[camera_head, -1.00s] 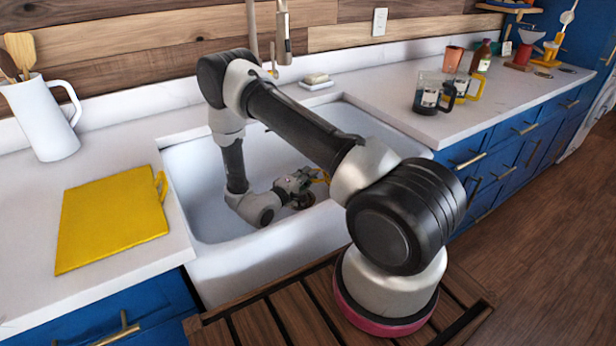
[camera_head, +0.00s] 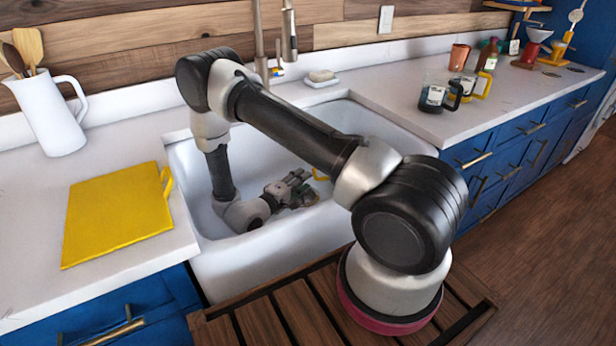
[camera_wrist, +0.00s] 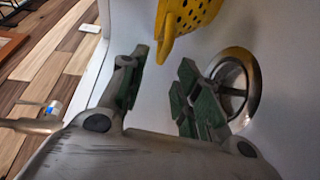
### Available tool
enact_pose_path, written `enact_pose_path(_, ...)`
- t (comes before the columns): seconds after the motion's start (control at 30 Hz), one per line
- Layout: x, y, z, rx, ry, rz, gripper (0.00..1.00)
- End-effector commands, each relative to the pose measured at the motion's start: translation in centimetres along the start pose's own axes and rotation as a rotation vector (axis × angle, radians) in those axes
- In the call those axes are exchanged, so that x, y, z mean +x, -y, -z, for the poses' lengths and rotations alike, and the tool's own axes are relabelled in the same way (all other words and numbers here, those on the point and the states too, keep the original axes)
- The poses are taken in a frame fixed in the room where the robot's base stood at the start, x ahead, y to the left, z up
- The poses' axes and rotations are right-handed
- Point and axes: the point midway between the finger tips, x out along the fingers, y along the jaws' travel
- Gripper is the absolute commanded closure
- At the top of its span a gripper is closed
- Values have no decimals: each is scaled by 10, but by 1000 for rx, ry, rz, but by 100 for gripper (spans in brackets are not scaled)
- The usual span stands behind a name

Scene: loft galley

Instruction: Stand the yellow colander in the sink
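The yellow colander (camera_wrist: 188,14) shows at the top of the wrist view, with round holes and a narrow part hanging toward my fingers. Most of it is outside that view. In the head view only a small yellow piece (camera_head: 320,175) shows past my gripper, inside the white sink (camera_head: 240,270). In the head view my gripper (camera_head: 303,187) is low inside the basin. Whether the colander is upright or tilted is unclear.
A round metal drain (camera_wrist: 238,82) lies beside the right finger. The faucet (camera_head: 262,40) rises behind the sink. A yellow board (camera_head: 115,218) and white pitcher (camera_head: 50,115) are on the left counter; a dark-handled glass mug (camera_head: 432,97) is on the right.

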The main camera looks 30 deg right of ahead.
Motion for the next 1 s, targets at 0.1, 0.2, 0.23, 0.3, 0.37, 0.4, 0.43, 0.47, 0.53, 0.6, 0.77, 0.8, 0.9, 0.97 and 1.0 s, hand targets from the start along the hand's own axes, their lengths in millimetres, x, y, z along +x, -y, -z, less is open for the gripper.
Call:
enact_pose_path(0.1,-9,-2,4,15,-6,11,68)
enact_pose_path(0.2,-7,-11,23,95,-37,82,68)
enact_pose_path(0.23,-5,-16,32,135,-52,118,68)
enact_pose_path(0.3,0,-32,60,251,-103,228,68)
enact_pose_path(0.37,2,-52,88,362,-155,345,68)
enact_pose_path(0.4,1,-68,105,435,-190,427,68)
enact_pose_path(0.43,-1,-80,117,485,-218,489,68)
enact_pose_path(0.47,-4,-93,127,531,-243,551,68)
enact_pose_path(0.53,-12,-127,146,625,-299,690,68)
enact_pose_path(0.6,-25,-162,157,695,-346,826,68)
enact_pose_path(0.77,-61,-243,147,771,-420,1109,68)
enact_pose_path(0.8,-70,-262,138,773,-430,1170,68)
enact_pose_path(0.9,-93,-303,101,752,-427,1303,68)
enact_pose_path(0.97,-104,-324,71,724,-409,1365,68)
enact_pose_path(1.0,-111,-336,49,703,-389,1399,68)
